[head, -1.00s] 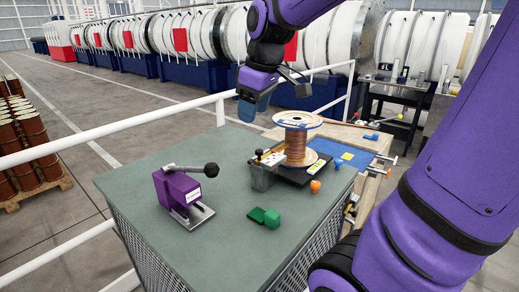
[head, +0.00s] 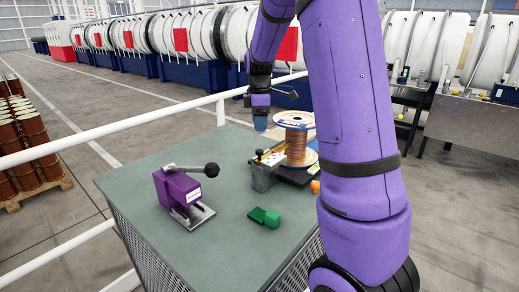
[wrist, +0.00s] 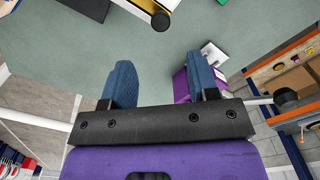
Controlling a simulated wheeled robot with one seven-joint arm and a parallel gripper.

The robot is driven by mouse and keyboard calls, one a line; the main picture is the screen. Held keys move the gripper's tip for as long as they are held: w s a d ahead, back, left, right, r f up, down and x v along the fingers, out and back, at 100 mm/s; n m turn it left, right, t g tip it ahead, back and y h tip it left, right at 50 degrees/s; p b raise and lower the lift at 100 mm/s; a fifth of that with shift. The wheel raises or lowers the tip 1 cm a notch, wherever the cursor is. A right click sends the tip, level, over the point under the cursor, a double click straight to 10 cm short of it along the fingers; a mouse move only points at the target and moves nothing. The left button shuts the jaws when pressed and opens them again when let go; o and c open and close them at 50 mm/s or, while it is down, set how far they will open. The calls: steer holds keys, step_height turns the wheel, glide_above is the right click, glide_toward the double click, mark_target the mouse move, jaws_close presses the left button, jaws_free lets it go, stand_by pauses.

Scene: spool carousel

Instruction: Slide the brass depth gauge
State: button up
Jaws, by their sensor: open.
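My gripper (head: 261,119) hangs above the back of the grey-green worktop, just left of the copper wire spool (head: 296,143). In the wrist view its two blue fingers (wrist: 162,78) are spread, with only worktop between them. A dark bar with a yellow, brass-like strip and a round end (wrist: 160,20) lies beyond the fingertips at the top edge of the wrist view, apart from them. It may be the brass depth gauge; I cannot tell for sure. No gauge is clearly identifiable in the head view, where my arm hides the worktop's right side.
A purple lever tool (head: 178,188) with a black knob is at the left. A green block (head: 265,217) lies nearer the front. White railings (head: 110,128) run behind. Bare worktop lies between.

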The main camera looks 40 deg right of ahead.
mark_target(260, 150)
step_height(260, 150, down, 10)
steer(key=shift+r, duration=0.15)
stand_by(0.4)
